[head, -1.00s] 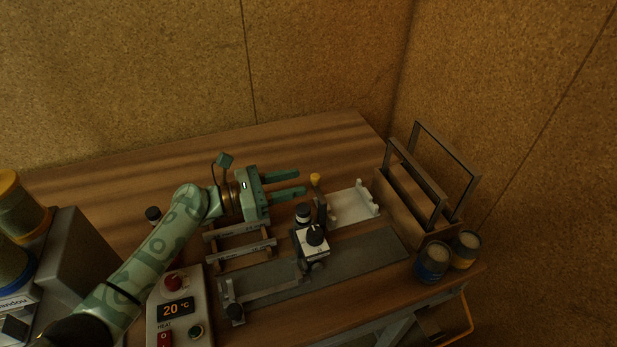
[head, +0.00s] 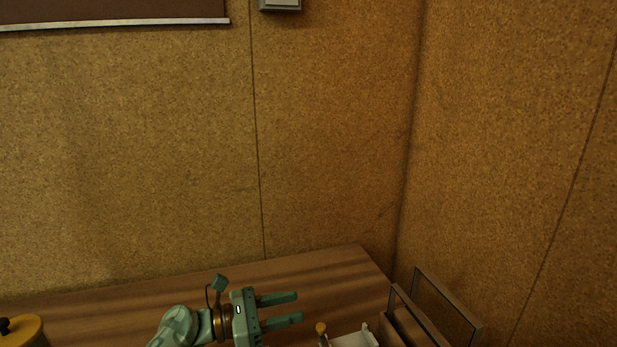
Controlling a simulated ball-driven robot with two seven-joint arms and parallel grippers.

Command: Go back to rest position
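My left gripper (head: 290,309) shows at the bottom of the head view, above the wooden table (head: 345,276). Its two green fingers point right and stand apart, with nothing between them. A small yellow knob (head: 321,328) and part of a white holder (head: 356,339) show just right of it, apart from the fingers. Dark frames (head: 447,305) stand upright in a wooden rack at the lower right. My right gripper is not in view. The front of the table is cut off below the picture.
Cork-like walls (head: 330,150) meet in a corner behind the table. A dark board (head: 110,10) and a grey box (head: 280,4) are on the wall at the top. A yellow-lidded container (head: 22,331) is at the lower left. The table's back strip is clear.

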